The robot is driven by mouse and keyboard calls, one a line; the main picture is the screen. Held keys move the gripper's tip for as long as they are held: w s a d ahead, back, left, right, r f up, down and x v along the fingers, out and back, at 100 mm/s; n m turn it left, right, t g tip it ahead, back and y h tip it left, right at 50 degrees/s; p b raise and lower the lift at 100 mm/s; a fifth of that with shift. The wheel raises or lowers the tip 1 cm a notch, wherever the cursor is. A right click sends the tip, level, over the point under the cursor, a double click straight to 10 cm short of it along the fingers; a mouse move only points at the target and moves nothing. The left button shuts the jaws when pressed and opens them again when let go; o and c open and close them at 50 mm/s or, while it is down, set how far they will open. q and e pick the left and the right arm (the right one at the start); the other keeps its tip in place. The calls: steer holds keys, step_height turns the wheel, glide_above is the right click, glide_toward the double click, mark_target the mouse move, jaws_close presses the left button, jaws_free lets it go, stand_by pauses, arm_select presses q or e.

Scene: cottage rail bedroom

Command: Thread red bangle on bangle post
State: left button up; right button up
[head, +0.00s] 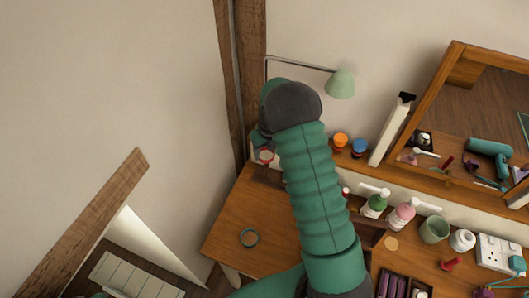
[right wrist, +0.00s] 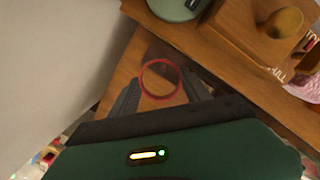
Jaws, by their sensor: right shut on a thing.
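The red bangle (head: 265,157) shows beside the end of my right arm in the head view, over the back left of the wooden desk. In the right wrist view the red bangle (right wrist: 143,72) sits between the fingertips of my right gripper (right wrist: 161,88), which is shut on it. Its ring opening faces the wrist camera. My right gripper (head: 261,148) is mostly hidden behind my arm in the head view. I cannot make out the bangle post; a dark patch behind the bangle in the wrist view is unclear. My left gripper is not in view.
A green lamp (head: 340,82) stands at the back. Bottles (head: 375,204), a green cup (head: 434,230) and a framed mirror (head: 455,60) are to the right. The desk's front left is mostly clear.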

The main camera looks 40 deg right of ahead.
mark_target(265, 166)
steer(key=shift+f+b, duration=2.05)
steer(key=shift+f, duration=2.5)
steer(key=shift+a+r+p, duration=0.1)
steer(key=shift+r+p, duration=0.05)
steer(key=shift+p, duration=0.2)
steer(key=shift+f, duration=0.4)
steer(key=shift+f+b, duration=0.55)
steer(key=shift+f, duration=0.1)
steer(key=shift+f+b, duration=0.7)
steer(key=shift+f, duration=0.5)
